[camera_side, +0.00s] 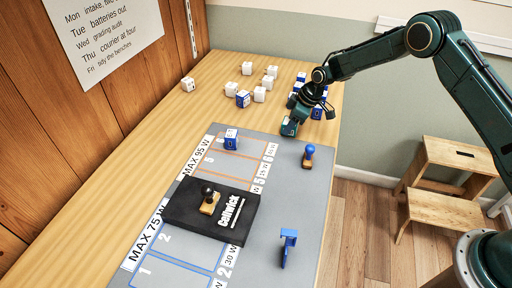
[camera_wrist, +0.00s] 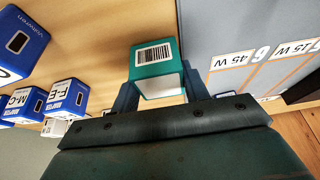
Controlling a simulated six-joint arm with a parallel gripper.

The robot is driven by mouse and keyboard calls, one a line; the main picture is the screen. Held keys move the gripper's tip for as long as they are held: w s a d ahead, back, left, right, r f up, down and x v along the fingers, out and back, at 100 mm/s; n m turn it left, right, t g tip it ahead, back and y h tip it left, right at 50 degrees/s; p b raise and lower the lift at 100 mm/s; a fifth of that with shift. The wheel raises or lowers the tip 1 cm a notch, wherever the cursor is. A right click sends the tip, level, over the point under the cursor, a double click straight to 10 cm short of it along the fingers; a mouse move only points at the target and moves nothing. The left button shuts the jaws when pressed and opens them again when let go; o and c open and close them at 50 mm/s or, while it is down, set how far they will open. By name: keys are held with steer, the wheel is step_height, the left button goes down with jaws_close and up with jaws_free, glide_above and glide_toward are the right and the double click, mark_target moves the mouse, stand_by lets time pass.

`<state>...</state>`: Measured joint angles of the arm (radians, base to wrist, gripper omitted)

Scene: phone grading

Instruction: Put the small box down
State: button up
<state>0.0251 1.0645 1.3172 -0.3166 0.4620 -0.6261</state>
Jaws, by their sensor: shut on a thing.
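The small box (camera_wrist: 156,54) is teal with a white barcode label on its facing side. My gripper (camera_wrist: 160,88) is shut on it, one finger on each side. In the side view the small box (camera_side: 289,128) shows at the tip of my gripper (camera_side: 293,120), by the far edge of the grey mat (camera_side: 262,222). I cannot tell whether its underside touches the surface.
Blue-and-white boxes (camera_wrist: 68,97) stand beside my gripper on the wooden table (camera_side: 185,103). Several white cubes (camera_side: 259,94) lie farther back. On the mat are a blue box (camera_side: 231,142), a blue-knobbed stamp (camera_side: 308,156), a black pad (camera_side: 185,215) and a blue stand (camera_side: 288,243).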

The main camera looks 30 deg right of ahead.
steer(key=shift+f, duration=0.1)
steer(key=o, duration=1)
steer(key=v, duration=1.2)
